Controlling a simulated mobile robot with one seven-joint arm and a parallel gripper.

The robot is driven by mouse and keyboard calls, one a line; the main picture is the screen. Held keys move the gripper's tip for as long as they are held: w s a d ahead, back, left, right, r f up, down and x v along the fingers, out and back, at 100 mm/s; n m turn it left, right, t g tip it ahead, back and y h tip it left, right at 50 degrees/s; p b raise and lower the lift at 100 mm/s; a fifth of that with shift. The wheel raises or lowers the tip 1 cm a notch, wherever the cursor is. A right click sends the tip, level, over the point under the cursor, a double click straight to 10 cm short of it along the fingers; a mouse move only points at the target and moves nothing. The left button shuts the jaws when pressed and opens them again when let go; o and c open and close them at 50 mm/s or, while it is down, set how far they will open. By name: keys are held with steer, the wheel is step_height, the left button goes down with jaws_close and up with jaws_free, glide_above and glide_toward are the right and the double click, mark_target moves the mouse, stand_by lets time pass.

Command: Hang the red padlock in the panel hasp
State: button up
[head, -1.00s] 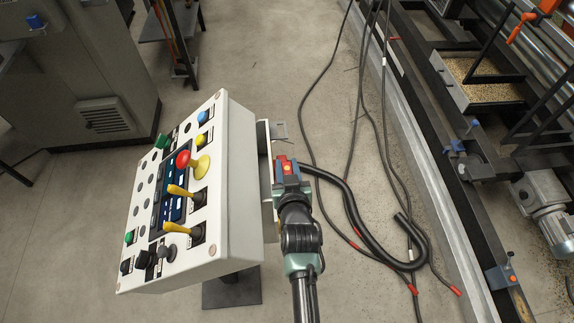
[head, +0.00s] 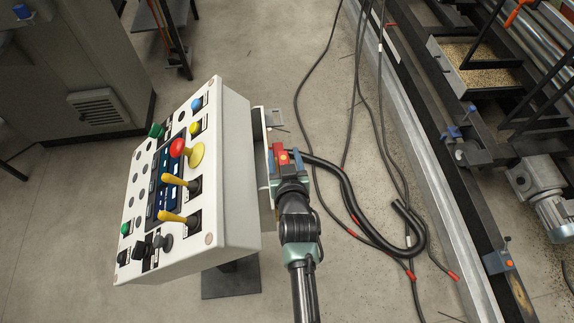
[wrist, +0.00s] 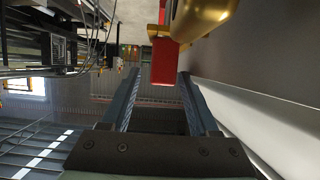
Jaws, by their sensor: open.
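The red padlock (head: 281,157) is at the right side of the white control panel (head: 228,185), at the tip of my gripper (head: 280,165). In the wrist view the red padlock (wrist: 163,62) shows as a red block just beyond and between the two fingertips of my gripper (wrist: 157,78). The fingers stand apart, and I cannot tell whether either touches it. A shiny brass-coloured part (wrist: 203,14) is close beside the red block, at the top. The hasp cannot be made out, so I cannot tell whether the padlock hangs in it.
A grey metal bracket (head: 268,119) sticks out from the panel's right side, close to my gripper. Yellow levers (head: 176,217) and buttons stand on the panel's face. Black cables and a thick hose (head: 350,195) lie on the floor to the right. A grey cabinet stands upper left.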

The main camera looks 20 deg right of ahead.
steer(key=v, duration=1.2)
steer(key=shift+s+r+b, duration=0.2)
steer(key=shift+s+b, duration=0.05)
steer(key=shift+b, duration=0.05)
steer(key=w+a+r+n+t, duration=0.1)
steer(key=w+a+r+t, duration=0.15)
steer(key=r, duration=0.75)
steer(key=w+a+r+t+y, duration=0.15)
steer(key=w+r, duration=0.25)
steer(key=r, duration=0.5)
steer(key=w+a+r+n+t+h, duration=0.15)
steer(key=w+r, duration=0.25)
steer(key=r, duration=0.6)
steer(key=s+a+r+t+y, duration=0.1)
steer(key=s+a+r+t, duration=0.1)
steer(key=r, duration=0.8)
steer(key=s+a+r+t+y, duration=0.1)
steer(key=s+a+r+t, duration=0.2)
steer(key=r, duration=0.8)
steer(key=s+a+r+t+y, duration=0.1)
steer(key=s+a+r+t, duration=0.2)
steer(key=s+r, duration=0.3)
step_height(320, 180, up, 4)
steer(key=shift+s+r+n+t+y, duration=0.2)
steer(key=shift+s+n+t+y, duration=0.15)
steer(key=shift+t+y, duration=0.1)
steer(key=shift+f, duration=0.15)
